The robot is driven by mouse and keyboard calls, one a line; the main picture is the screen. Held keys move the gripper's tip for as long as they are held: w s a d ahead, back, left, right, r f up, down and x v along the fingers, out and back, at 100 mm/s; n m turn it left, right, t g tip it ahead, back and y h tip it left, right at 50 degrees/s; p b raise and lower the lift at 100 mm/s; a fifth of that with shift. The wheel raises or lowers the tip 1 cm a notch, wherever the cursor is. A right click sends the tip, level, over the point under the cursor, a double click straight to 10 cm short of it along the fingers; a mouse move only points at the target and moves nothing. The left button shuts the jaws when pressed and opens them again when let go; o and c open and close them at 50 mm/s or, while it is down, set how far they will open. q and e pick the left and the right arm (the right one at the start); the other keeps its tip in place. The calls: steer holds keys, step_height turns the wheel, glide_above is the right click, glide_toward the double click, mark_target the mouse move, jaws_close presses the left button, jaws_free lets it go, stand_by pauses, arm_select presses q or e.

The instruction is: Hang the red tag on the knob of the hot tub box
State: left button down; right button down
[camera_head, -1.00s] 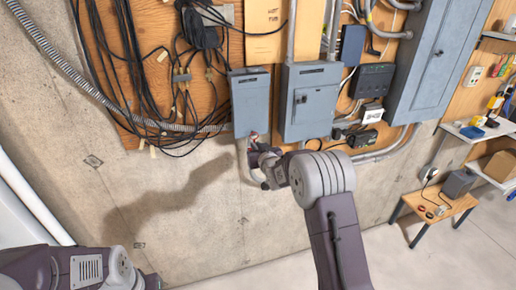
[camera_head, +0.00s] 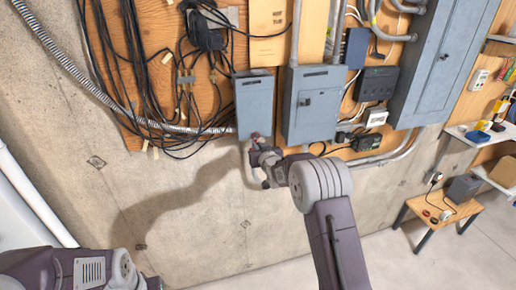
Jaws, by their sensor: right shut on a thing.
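My right gripper (camera_head: 254,142) is shut on a small reddish thing, which looks like the red tag (camera_head: 256,135). Gripper and tag are at the lower edge of a small grey box (camera_head: 253,97) on the wall. The tag is mostly hidden by the gripper and too small to make out its hole. A larger grey box (camera_head: 311,105) with a small latch hangs to the right. Of my left arm, only links show at the lower left.
Black cables (camera_head: 115,75) hang left of the small box. Conduits, small black boxes (camera_head: 376,84) and a tall grey panel (camera_head: 443,65) are to the right. A small wooden table (camera_head: 442,205) stands at the lower right. The concrete wall below is bare.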

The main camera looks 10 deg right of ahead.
steer(key=c, duration=1.5)
jaws_free()
steer(key=s+b, duration=0.3)
steer(key=s, duration=0.5)
steer(key=shift+d+b, duration=0.15)
steer(key=shift+b, duration=0.15)
